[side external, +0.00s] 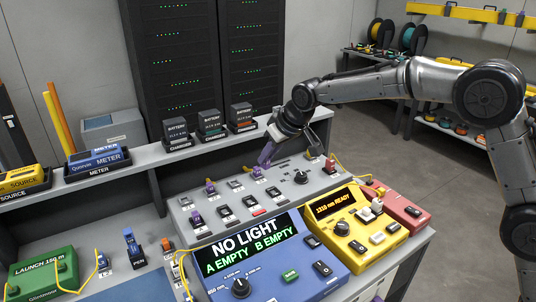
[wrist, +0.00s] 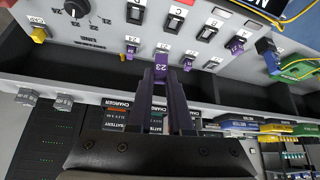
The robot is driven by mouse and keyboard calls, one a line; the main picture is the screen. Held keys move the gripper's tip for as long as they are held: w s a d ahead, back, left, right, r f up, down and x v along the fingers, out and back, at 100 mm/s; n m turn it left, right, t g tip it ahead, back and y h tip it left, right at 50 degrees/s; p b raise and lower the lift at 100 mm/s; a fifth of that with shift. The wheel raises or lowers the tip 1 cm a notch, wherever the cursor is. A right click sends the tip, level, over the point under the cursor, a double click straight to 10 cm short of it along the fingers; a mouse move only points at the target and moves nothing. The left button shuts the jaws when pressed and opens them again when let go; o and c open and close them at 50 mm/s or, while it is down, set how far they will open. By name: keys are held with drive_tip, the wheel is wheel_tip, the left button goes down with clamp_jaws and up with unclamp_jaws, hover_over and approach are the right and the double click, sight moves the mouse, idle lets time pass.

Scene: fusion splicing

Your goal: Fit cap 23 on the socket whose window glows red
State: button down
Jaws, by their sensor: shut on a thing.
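My gripper (wrist: 161,82) is shut on a purple cap marked 23 (wrist: 160,68), seen between its fingers in the wrist view. In the side view my gripper (side external: 266,155) is over the back edge of the grey sloped panel (side external: 185,212), with purple showing at its tip. A red window (side external: 259,212) shows at the front of the panel's middle; it also shows in the wrist view (wrist: 172,24), ahead and slightly right of the held cap. The held cap appears apart from the panel sockets.
Other purple caps (side external: 210,187) stand on the panel, with a black knob (side external: 301,177) to their right. A blue tester (side external: 270,262) reading NO LIGHT and a yellow unit (side external: 352,232) stand in front. Battery chargers (side external: 210,130) line the shelf behind.

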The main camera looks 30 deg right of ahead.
drive_tip(key=shift+w+d+r+m+h, duration=0.1)
drive_tip(key=shift+w+m+h, duration=0.2)
drive_tip(key=shift+m, duration=0.2)
drive_tip(key=shift+m+h, duration=0.4)
drive_tip(key=shift+m, duration=0.2)
drive_tip(key=shift+w+a+f, duration=0.5)
drive_tip(key=shift+a+f, duration=0.1)
drive_tip(key=shift+f, duration=1.35)
drive_tip(key=shift+w+a+f, duration=0.5)
drive_tip(key=shift+a+f, duration=0.05)
drive_tip(key=shift+f, duration=1.4)
drive_tip(key=shift+w+a+f, duration=0.5)
drive_tip(key=shift+a+f, duration=0.1)
drive_tip(key=shift+f, duration=1.35)
drive_tip(key=shift+f, duration=0.55)
drive_tip(key=c, duration=0.8)
unclamp_jaws()
drive_tip(key=shift+o, duration=0.2)
drive_tip(key=shift+r, duration=0.1)
